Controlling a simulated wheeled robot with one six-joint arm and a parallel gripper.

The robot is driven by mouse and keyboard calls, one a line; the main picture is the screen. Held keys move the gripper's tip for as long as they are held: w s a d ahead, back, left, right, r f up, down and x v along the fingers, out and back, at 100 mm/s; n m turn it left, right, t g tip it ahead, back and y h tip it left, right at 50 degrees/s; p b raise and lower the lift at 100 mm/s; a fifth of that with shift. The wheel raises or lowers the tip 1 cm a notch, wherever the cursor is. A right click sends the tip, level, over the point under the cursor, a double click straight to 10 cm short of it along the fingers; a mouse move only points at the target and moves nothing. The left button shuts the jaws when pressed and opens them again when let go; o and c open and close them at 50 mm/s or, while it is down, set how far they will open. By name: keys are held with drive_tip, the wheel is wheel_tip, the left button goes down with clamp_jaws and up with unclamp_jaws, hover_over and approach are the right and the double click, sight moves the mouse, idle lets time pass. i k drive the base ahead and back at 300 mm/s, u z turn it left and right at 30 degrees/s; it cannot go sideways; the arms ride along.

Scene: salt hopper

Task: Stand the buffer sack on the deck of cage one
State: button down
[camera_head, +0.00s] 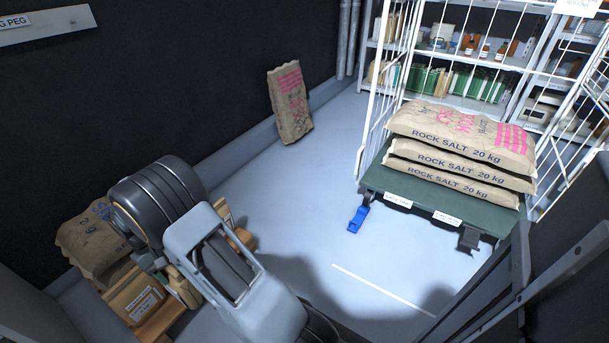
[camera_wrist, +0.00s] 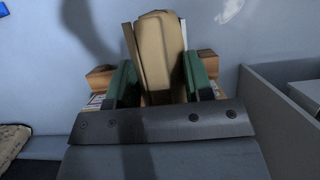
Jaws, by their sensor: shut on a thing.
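A roll cage with a green deck (camera_head: 375,180) stands at the right, carrying a flat stack of three rock salt sacks (camera_head: 455,155). The labels on the deck's front edge are too small to read. A brown sack with pink print (camera_head: 290,103) stands leaning against the dark wall. Another brown sack with blue print (camera_head: 88,245) sits at the lower left. I cannot tell which of these is the buffer sack. My gripper (camera_wrist: 160,75) is shut on a tan upright packet (camera_wrist: 162,45) between its green pads. In the head view my arm hides the jaws.
Cartons (camera_head: 138,298) and a wooden base lie around my arm at the lower left. A blue pedal (camera_head: 358,218) sticks out below the cage deck. Shelves (camera_head: 455,55) stand behind the cage. The pale floor (camera_head: 310,215) between wall and cage is clear.

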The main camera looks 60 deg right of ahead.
sight(436, 199)
drive_tip(key=z, duration=0.65)
drive_tip(key=k, duration=0.9)
drive_tip(key=z, duration=2.1)
drive_tip(key=i, duration=1.95)
drive_tip(key=u, duration=0.7)
drive_tip(key=i, duration=0.3)
drive_tip(key=u, duration=0.4)
